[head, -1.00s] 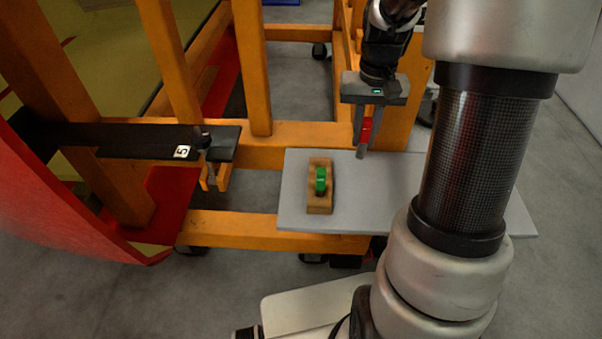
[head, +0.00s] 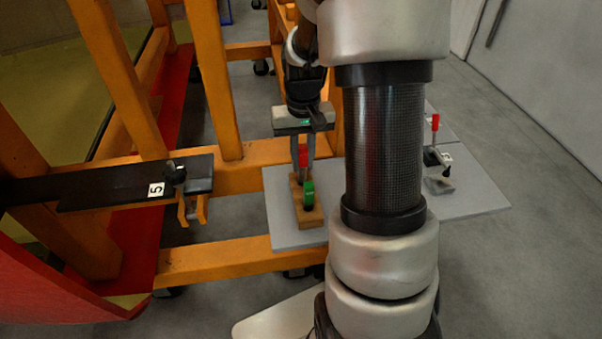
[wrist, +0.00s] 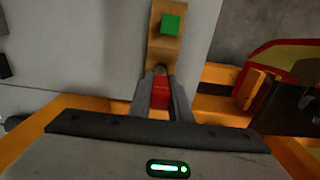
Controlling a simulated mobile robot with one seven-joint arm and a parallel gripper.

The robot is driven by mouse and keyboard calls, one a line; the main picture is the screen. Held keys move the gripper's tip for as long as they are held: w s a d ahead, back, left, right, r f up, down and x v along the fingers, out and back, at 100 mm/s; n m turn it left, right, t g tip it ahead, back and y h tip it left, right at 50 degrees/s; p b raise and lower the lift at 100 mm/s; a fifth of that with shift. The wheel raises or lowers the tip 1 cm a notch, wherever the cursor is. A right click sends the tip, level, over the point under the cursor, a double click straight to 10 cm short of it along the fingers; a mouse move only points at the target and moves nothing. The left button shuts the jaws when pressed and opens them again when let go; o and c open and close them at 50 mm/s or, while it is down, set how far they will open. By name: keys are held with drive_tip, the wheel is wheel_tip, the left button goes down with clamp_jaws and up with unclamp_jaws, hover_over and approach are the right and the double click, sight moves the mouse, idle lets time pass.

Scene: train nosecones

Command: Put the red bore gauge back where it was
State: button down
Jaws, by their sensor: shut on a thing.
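My gripper (head: 303,172) is shut on the red bore gauge (head: 303,156), which shows between the two fingers. In the wrist view the red gauge (wrist: 160,93) is also between the fingers, with its lower end hidden. The gripper is at the far end of a wooden block (head: 310,218) on a grey table. A green gauge (head: 308,193) stands upright in the near part of that block. I cannot tell whether the red gauge touches the block or is just above it.
The grey table (head: 285,235) has free surface around the block. A red-handled clamp (head: 435,125) stands on its right part. An orange frame (head: 215,265) runs along the left and behind. A black bar labelled 5 (head: 110,190) juts in from the left.

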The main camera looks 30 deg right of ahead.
sight(302, 171)
drive_tip(key=shift+f, duration=2)
drive_tip(key=shift+f, duration=0.1)
drive_tip(key=c, duration=1.6)
unclamp_jaws()
drive_tip(key=shift+c, duration=0.2)
